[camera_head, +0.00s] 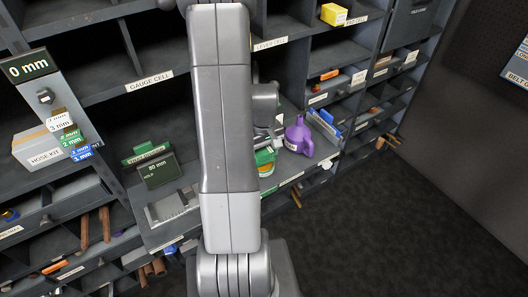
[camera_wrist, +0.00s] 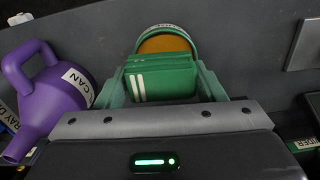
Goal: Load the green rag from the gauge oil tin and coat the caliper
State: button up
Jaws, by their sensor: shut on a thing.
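A folded green rag (camera_wrist: 160,82) with two white stripes is between the fingers of my gripper (camera_wrist: 163,78) in the wrist view, and the gripper is shut on it. Just beyond the rag is a round green tin (camera_wrist: 168,30) with amber oil inside and a label on its rim. The rag overlaps the tin's near side in this view; I cannot tell if it touches the oil. In the head view my arm hides most of the gripper, and the green tin (camera_head: 266,170) shows beside the arm. A grey metal piece (camera_head: 172,207), possibly the caliper, lies on the shelf left of my arm.
A purple oil can (camera_head: 300,137) stands right of the tin, and it is at the left in the wrist view (camera_wrist: 48,92). Pigeonhole shelves surround the ledge; open floor (camera_head: 400,230) is at right.

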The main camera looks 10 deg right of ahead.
aim_at(264, 151)
jog(key=shift+f+b, duration=0.4)
jog(key=shift+f, duration=0.05)
dwell(0.3)
jog(key=shift+r, duration=0.2)
jog(key=shift+r+p, duration=2.45)
jog(key=shift+r, duration=0.9)
